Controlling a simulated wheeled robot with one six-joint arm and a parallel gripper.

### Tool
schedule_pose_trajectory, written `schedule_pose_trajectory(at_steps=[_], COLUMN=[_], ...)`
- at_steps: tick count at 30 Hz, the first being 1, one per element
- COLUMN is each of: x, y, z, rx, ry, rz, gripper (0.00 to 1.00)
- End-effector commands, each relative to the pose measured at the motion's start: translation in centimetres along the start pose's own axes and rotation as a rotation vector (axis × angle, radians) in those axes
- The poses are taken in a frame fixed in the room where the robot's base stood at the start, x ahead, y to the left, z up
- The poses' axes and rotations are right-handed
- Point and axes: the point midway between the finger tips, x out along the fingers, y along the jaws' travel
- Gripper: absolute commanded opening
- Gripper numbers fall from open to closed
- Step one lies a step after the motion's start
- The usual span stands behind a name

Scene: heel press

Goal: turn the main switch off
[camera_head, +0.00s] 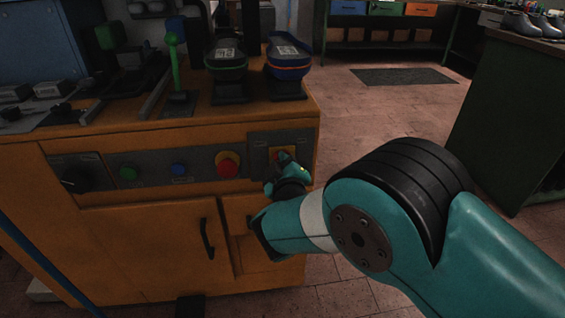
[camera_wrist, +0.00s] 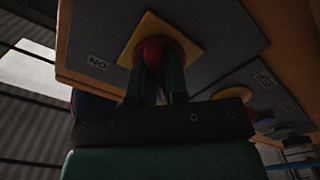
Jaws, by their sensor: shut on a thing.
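The main switch (camera_wrist: 152,48) is a red knob on a yellow square plate (camera_wrist: 182,40), set in a grey panel at the right end of the orange machine's front. In the head view the yellow plate (camera_head: 274,152) shows just behind my gripper (camera_head: 283,160), which covers most of the knob. In the wrist view my gripper (camera_wrist: 158,68) has its two dark fingers shut on the red knob, one on each side. An ON label (camera_wrist: 97,62) shows upside down beside the plate. The knob's exact angle is hidden by the fingers.
Left of the switch are a red stop button on yellow (camera_head: 228,164), a blue button (camera_head: 179,169), a green button (camera_head: 128,173) and a black dial (camera_head: 75,180). A green lever (camera_head: 174,65) and shoe forms (camera_head: 288,57) stand above. Open floor (camera_head: 405,120) lies right.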

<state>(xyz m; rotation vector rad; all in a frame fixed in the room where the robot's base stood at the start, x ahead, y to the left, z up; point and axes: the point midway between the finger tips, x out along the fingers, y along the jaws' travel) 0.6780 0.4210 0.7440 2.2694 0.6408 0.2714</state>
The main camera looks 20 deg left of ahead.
Motion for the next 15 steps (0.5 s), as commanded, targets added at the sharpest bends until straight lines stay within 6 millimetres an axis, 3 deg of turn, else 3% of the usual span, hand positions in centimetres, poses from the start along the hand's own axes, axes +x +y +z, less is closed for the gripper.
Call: schedule_pose_trajectory(at_steps=[7, 8, 10, 11, 15], x=[-0.08, -0.08, -0.07, -0.06, -0.04], y=[-0.1, -0.1, -0.09, -0.08, -0.06], z=[0.28, 0.28, 0.25, 0.22, 0.13], rx=[-0.006, -0.006, -0.005, -0.005, -0.003], ry=[-0.006, -0.006, -0.006, -0.005, -0.003], rz=[-0.002, -0.002, -0.002, -0.002, -0.001], gripper=[0.0, 0.18, 0.34, 0.39, 0.39])
